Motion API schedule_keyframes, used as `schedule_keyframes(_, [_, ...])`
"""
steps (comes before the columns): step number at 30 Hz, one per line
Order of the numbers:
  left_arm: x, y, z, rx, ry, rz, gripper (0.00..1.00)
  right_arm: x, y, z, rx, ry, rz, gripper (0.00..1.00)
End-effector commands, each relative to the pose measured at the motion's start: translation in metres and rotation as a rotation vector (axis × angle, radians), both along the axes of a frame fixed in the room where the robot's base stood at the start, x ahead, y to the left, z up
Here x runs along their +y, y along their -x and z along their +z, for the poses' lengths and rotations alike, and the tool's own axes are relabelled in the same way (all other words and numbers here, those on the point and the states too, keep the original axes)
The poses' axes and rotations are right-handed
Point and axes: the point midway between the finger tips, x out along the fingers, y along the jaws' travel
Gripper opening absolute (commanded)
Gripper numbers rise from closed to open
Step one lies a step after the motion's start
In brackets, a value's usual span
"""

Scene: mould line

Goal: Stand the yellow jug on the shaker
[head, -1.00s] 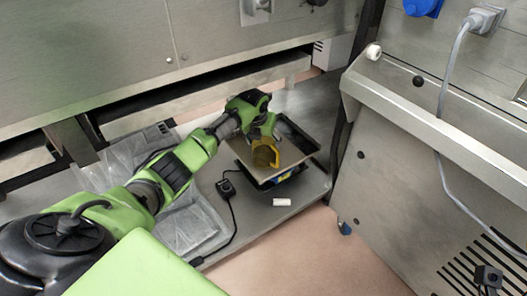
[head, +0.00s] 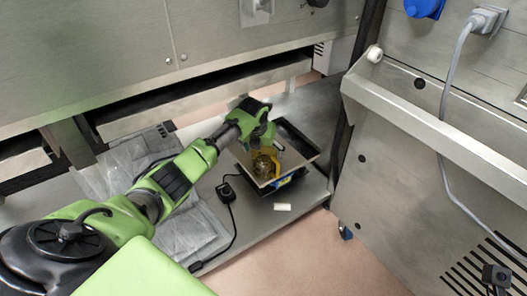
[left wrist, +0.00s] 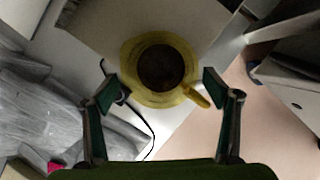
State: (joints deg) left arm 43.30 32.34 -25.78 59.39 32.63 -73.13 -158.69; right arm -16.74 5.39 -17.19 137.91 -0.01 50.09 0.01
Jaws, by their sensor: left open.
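The yellow jug (head: 274,168) is at the near part of the shaker's top tray, below my left gripper. Its open mouth and brownish inside show. In the left wrist view the jug (left wrist: 130,77) is seen from above, with its handle at lower right, overlapping a corner of the pale tray surface. The shaker (head: 308,146) has a flat tray with a dark rim over a blue and yellow body. My left gripper (left wrist: 160,90) is open, its fingers apart on either side of the jug's near side. In the head view the left gripper (head: 262,142) partly hides the jug. My right gripper is not in view.
The shaker stands on a grey metal shelf (head: 250,215). A small black box with a cable (head: 226,191), a white block (head: 282,207) and clear plastic bags (head: 185,235) lie nearby. A metal cabinet (head: 420,190) stands close on the right.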

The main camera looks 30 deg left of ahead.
Motion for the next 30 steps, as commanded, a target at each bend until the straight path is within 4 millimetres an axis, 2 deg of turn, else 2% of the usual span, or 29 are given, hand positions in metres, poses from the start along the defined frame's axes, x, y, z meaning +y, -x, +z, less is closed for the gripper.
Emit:
schedule_keyframes(2, [-0.001,0.005,0.016,0.000,-0.001,-0.001,0.80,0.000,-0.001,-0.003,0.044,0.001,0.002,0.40])
schedule_keyframes(6, [-0.003,0.014,0.040,0.001,-0.002,0.000,0.80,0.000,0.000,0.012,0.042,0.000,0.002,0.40])
schedule_keyframes(13, [-0.007,0.022,0.057,0.001,0.000,0.000,0.80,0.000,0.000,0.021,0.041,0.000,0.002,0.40])
schedule_keyframes(25, [-0.013,0.026,0.053,0.003,0.010,0.013,0.80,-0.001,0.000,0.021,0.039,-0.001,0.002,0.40])
schedule_keyframes(28, [-0.034,0.037,0.037,0.006,0.047,0.069,0.80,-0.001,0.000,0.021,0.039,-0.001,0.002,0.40])
schedule_keyframes(30, [-0.057,0.053,0.020,0.007,0.093,0.148,0.80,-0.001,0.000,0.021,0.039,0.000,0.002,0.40])
